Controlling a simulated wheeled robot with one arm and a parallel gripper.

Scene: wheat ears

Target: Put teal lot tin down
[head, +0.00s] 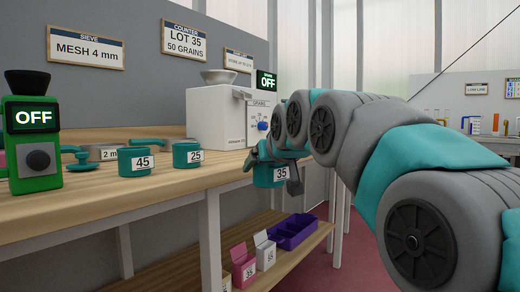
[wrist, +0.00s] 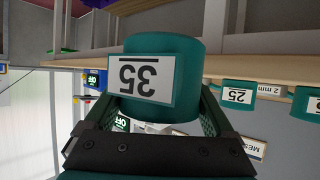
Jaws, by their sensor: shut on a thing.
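A teal lot tin marked 35 (head: 269,175) is held in my gripper (head: 276,168), in front of the bench's front edge. My gripper is shut on it. The tin looks upright in the head view. In the wrist view the tin (wrist: 162,82) fills the middle, its label upside down, with the jaws (wrist: 160,125) on both sides. Two more teal tins stand on the wooden bench (head: 190,180): one marked 45 (head: 133,169) and one marked 25 (head: 188,163). A sign reads LOT 35, 50 GRAINS (head: 184,38).
A white counter machine (head: 217,120) stands at the back of the bench, its display (head: 266,80) reading OFF. A green device (head: 33,145) also reads OFF. Sieves (head: 110,152) lie behind the tins. A lower shelf holds small boxes (head: 243,267) and a purple tray (head: 292,233).

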